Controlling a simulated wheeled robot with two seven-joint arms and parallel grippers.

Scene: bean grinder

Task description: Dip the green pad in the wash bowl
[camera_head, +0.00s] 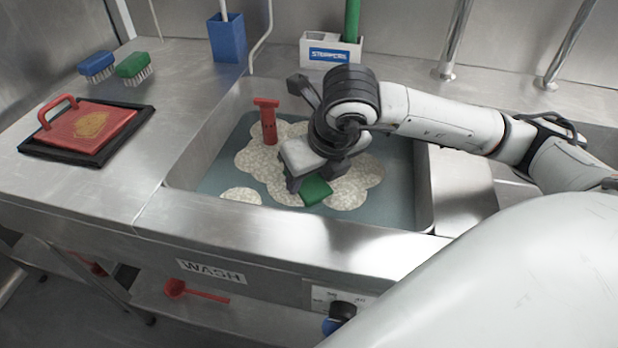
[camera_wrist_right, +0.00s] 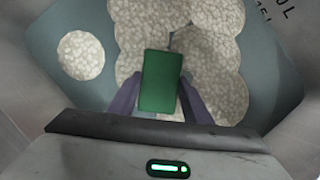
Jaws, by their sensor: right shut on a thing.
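The green pad (camera_head: 316,190) is at the water surface in the wash bowl (camera_head: 180,178), a steel sink basin with grey-blue water and patches of foam. My right gripper (camera_head: 308,184) reaches down into the basin and is shut on the pad. In the right wrist view the green pad (camera_wrist_right: 160,82) sits between the two fingers, over foam. I cannot tell how deep its lower part is. My left gripper is not in view.
A red-handled tool (camera_head: 267,122) stands in the foam behind the gripper. A red pad on a black tray (camera_head: 142,118), a blue brush (camera_head: 96,66) and a green brush (camera_head: 133,66) lie on the left counter. A blue holder (camera_head: 227,38) and white caddy (camera_head: 322,52) stand behind.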

